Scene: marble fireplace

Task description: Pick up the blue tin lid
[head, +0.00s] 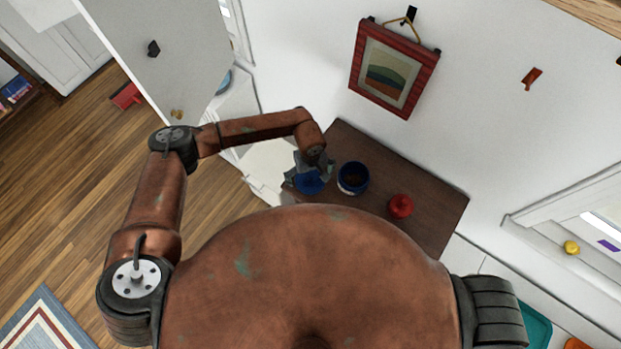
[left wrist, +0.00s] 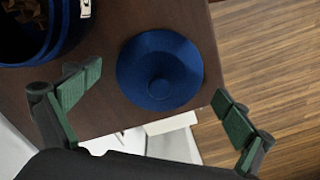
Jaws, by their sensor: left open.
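The blue tin lid (head: 309,184) lies on the dark wooden table (head: 437,205) near its left edge. In the left wrist view the lid (left wrist: 159,70) is a round blue disc with a small raised knob in its middle. My left gripper (head: 309,178) is above the lid. In the left wrist view its green-padded fingers (left wrist: 155,97) are wide apart with nothing between them, and the lid shows just beyond the fingertips. The open blue tin (head: 353,179) stands close to the right of the lid, with brown contents. My right gripper is not in view.
A red apple (head: 400,206) sits on the table to the right of the tin. In the left wrist view the tin (left wrist: 40,30) is near the left finger. A framed picture (head: 394,68) hangs on the wall behind. Wooden floor (left wrist: 265,60) lies past the table edge.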

